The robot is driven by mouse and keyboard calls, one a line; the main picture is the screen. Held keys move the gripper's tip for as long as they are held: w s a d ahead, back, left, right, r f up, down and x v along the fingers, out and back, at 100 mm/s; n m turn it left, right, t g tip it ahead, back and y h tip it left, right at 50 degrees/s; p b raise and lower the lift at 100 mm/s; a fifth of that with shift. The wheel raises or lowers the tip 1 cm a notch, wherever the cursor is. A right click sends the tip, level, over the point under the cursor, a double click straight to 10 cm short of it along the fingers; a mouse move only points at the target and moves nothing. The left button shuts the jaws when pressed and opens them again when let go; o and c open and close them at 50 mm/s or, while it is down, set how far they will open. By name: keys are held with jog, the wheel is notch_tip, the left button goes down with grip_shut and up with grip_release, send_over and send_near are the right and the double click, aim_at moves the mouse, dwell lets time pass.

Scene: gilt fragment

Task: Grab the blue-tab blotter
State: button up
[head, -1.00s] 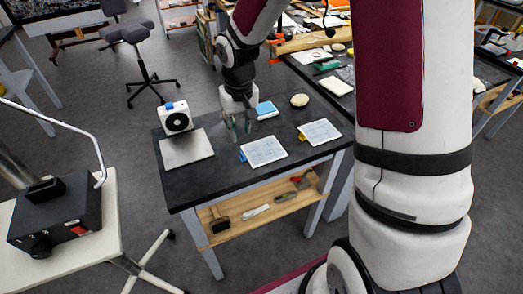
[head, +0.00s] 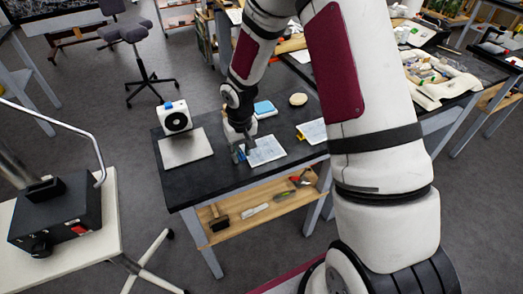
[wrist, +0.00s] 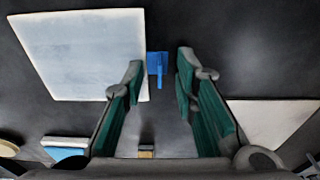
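The blue-tab blotter is a pale, flat sheet (head: 267,150) lying on the dark worktable (head: 215,180). In the wrist view the blotter (wrist: 80,55) fills the upper left, and its blue tab (wrist: 157,66) sticks out from its right edge. My gripper (wrist: 160,62) is open, with one green-lined finger on each side of the tab and nothing held. The left fingertip overlaps the sheet's edge in that view; contact cannot be told. In the head view my gripper (head: 238,154) is at the blotter's left end and hides most of the tab.
A second pale sheet with a yellow tab (head: 313,131) lies to the right. A blue-topped block (head: 265,109) and a round tan piece (head: 298,99) lie behind. A white device with a black disc (head: 174,118) and a grey plate (head: 185,148) stand left. A wooden shelf (head: 230,222) is below.

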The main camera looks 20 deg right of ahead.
jog(key=shift+c, duration=0.3)
grip_shut()
jog(key=shift+r, duration=0.15)
